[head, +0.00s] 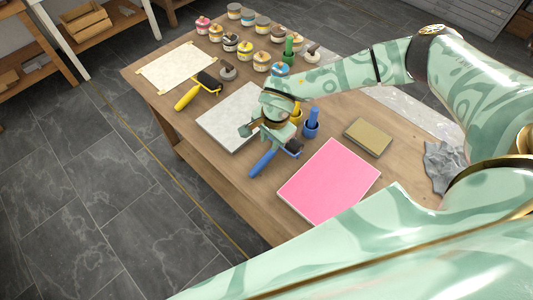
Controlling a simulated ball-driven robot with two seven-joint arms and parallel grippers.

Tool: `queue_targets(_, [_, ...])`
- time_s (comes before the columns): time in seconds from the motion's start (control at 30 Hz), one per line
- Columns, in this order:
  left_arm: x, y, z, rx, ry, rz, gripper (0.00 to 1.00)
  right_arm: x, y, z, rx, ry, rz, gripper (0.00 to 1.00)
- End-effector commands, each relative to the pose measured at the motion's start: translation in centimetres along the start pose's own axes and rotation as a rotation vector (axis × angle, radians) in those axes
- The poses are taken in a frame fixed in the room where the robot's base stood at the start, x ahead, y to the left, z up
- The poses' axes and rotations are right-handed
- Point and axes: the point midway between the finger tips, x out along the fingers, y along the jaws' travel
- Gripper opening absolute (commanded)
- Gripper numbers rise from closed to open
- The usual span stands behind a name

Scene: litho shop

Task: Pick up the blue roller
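The blue roller (262,164) lies on the wooden table near its front edge. Its blue handle points toward the lower left, and its dark roll is at the upper right, partly hidden by my gripper. My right gripper (265,135) reaches in from the right and points down just above and behind the roller. Its fingers look spread, with nothing seen between them. Whether it touches the roller cannot be told. My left gripper is out of view.
A pink block (330,182) lies right of the roller, a pale grey slab (219,120) left of it. A blue-handled tool (312,120) stands close behind. A yellow roller (187,96), ink jars (262,61), an olive block (368,137) and a grey cloth (441,166) share the table.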

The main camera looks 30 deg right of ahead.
Motion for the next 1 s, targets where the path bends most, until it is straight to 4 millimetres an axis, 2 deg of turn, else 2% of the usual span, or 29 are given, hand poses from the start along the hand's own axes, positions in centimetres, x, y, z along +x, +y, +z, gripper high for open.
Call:
queue_targets(0.03, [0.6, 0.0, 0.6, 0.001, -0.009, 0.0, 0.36, 1.7, 0.1, 0.1, 0.001, 0.0, 0.005, 0.27])
queue_targets(0.2, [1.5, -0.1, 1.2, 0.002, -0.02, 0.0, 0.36, 5.3, 0.1, 0.0, 0.001, 0.0, 0.003, 0.27])
queue_targets(0.47, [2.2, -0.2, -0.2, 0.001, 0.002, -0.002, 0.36, 7.6, 0.1, 0.1, 0.001, -0.001, 0.002, 0.27])
queue_targets(0.7, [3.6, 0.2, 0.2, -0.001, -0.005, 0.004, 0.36, 11.4, 0.1, 0.1, 0.002, -0.001, 0.001, 0.27])
queue_targets(1.0, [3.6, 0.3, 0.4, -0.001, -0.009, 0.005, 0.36, 11.8, 0.1, 0.1, 0.001, 0.0, -0.001, 0.27])
